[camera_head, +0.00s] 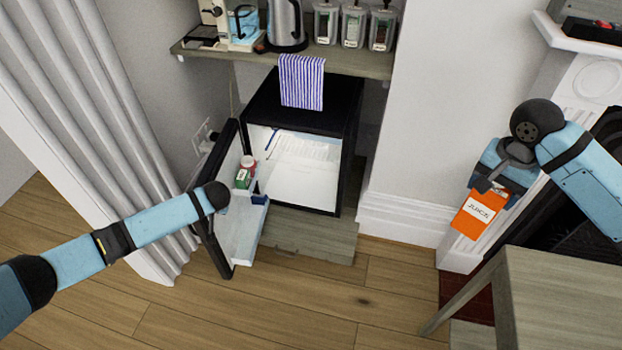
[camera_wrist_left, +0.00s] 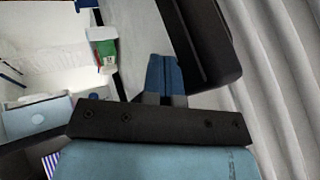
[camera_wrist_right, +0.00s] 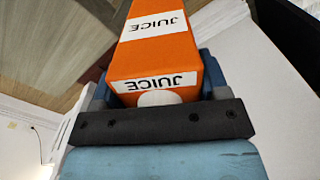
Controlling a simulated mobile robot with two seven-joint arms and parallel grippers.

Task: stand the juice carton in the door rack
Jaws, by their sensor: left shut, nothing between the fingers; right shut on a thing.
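The orange juice carton (camera_head: 476,216) hangs from my right gripper (camera_head: 490,188), tilted, at the right of the head view, well away from the fridge. The right wrist view shows the carton (camera_wrist_right: 158,55) between the fingers. The small black fridge (camera_head: 350,130) stands with its door (camera_head: 213,243) swung open to the left. A door rack (camera_head: 247,222) shows on the door's inner side, partly hidden by my left arm. My left gripper (camera_wrist_left: 165,75) is shut and empty beside the inner door face. Its fingers are hard to make out in the head view.
A red, white and green pack (camera_head: 243,175) stands at the door. A striped towel (camera_head: 302,82) hangs from the shelf above the fridge. A table (camera_head: 560,300) stands front right, by the fireplace. Floor (camera_head: 340,300) before the fridge is clear. Curtains (camera_head: 80,120) hang left.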

